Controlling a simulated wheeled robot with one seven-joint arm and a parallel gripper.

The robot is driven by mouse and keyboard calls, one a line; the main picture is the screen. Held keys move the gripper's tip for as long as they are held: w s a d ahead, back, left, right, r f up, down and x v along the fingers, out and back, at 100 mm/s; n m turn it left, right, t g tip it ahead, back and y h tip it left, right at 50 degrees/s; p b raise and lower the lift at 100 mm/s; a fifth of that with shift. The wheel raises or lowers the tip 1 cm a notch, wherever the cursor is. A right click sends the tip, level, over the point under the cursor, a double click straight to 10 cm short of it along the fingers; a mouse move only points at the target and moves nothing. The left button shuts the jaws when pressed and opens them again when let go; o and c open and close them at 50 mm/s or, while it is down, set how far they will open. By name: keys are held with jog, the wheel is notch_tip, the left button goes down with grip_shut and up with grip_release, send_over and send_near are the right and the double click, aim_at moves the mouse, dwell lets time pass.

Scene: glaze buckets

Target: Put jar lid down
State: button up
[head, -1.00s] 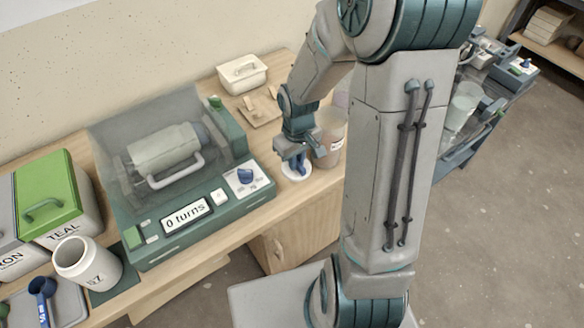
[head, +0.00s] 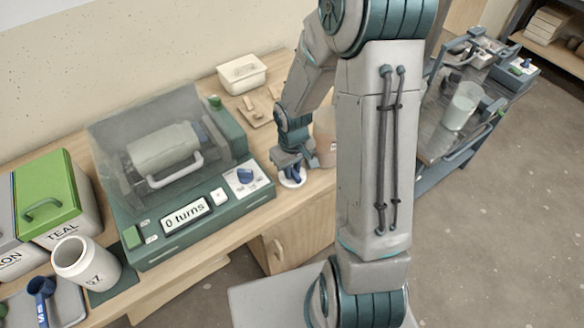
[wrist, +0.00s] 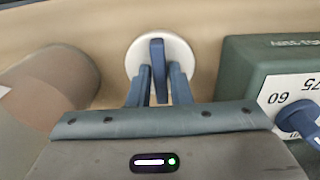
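The jar lid (head: 292,179) is a round white disc with an upright blue handle. It is at the bench's front edge, right of the green machine, and shows in the wrist view (wrist: 135,62). My gripper (wrist: 160,72) is over the lid, its two fingers closed around the blue handle. In the head view my gripper (head: 291,165) points down and partly hides the lid. The lid is at or just above the bench top; I cannot tell if it touches. An open white jar (head: 97,270) stands at the lower left.
The green machine (head: 182,215) with a clear cover and "0 turns" display is left of the lid. A white tub (head: 242,74) stands farther back. A cart (head: 440,145) is at the right.

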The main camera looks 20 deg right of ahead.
aim_at(293, 171)
jog(key=shift+o, duration=0.5)
jog(key=shift+r, duration=0.5)
notch_tip(293, 171, up, 12)
jog(key=p, duration=0.1)
jog(key=s+r+m+t, duration=0.2)
jog(key=s+r+m, duration=0.1)
jog(key=s+r, duration=0.7)
jog(key=s, duration=0.4)
jog(key=shift+s+r+m+t, duration=0.2)
jog(key=shift+m+t, duration=0.1)
jog(key=shift+t, duration=0.1)
jog(key=shift+w, duration=0.1)
